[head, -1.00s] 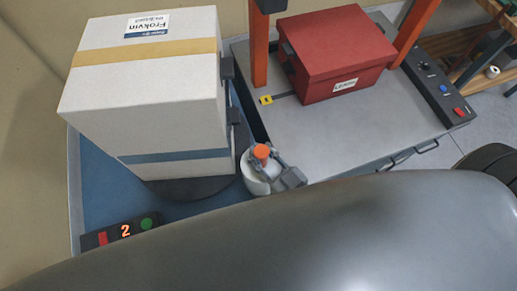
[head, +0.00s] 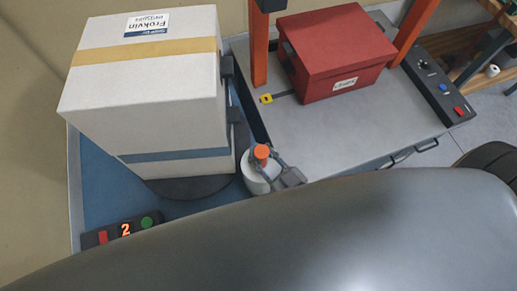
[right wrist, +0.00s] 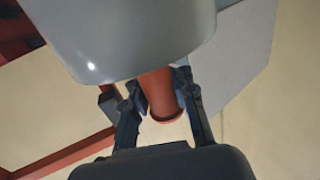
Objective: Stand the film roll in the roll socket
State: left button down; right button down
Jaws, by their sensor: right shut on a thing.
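The film roll (head: 256,181) is a white cylinder with an orange core end (head: 261,152) on top. It is upright in the head view, just right of the wrapping machine's dark turntable. My right gripper (head: 274,160) is shut on the orange core. In the right wrist view the right gripper's fingers (right wrist: 160,99) lie on both sides of the orange core (right wrist: 162,104), and the pale roll body (right wrist: 120,35) fills the top. I cannot make out the roll socket, nor whether the roll's lower end touches anything. My left gripper is not in view.
A tall white carton (head: 150,100) stands on the dark turntable (head: 185,190), close left of the roll. A red box (head: 338,60) sits on the grey table (head: 345,125) between orange posts. A control panel (head: 122,231) showing 2 is at lower left. My dark grey body hides the foreground.

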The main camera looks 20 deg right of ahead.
jog(key=shift+f+b, duration=0.3)
jog(key=shift+f, duration=0.55)
jog(key=shift+f+b, duration=0.4)
jog(key=c, duration=1)
grip_release()
jog(key=shift+f, duration=0.2)
jog(key=v, duration=1.2)
jog(key=shift+r, duration=0.15)
